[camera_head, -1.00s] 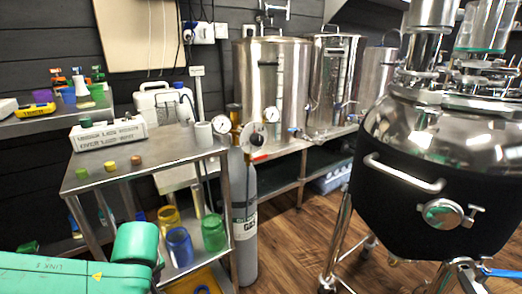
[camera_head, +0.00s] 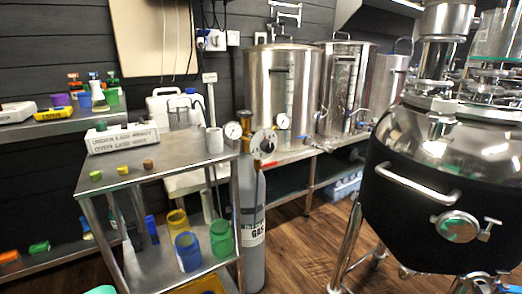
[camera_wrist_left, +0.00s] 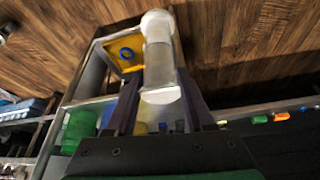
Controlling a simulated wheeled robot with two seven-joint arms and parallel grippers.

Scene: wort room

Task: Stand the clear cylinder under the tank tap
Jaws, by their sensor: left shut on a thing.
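In the left wrist view, my left gripper (camera_wrist_left: 158,85) has its two dark fingers shut on the clear cylinder (camera_wrist_left: 160,65). The cylinder has a whitish end at the top of that picture and a pale round end between the fingers. In the head view, only a green bit of my left arm shows at the bottom edge; the cylinder is out of view there. The large steel tank (camera_head: 280,85) stands on the back bench, with a gauge and small fittings low on its front. Its tap (camera_head: 307,138) is small and hard to make out. My right gripper is not in view.
A steel cart (camera_head: 150,178) with a white label box (camera_head: 122,138) and small coloured caps stands at left. A grey gas cylinder (camera_head: 252,225) stands between cart and bench. A black-jacketed vessel (camera_head: 440,200) fills the right. Wooden floor (camera_head: 300,250) lies open between them.

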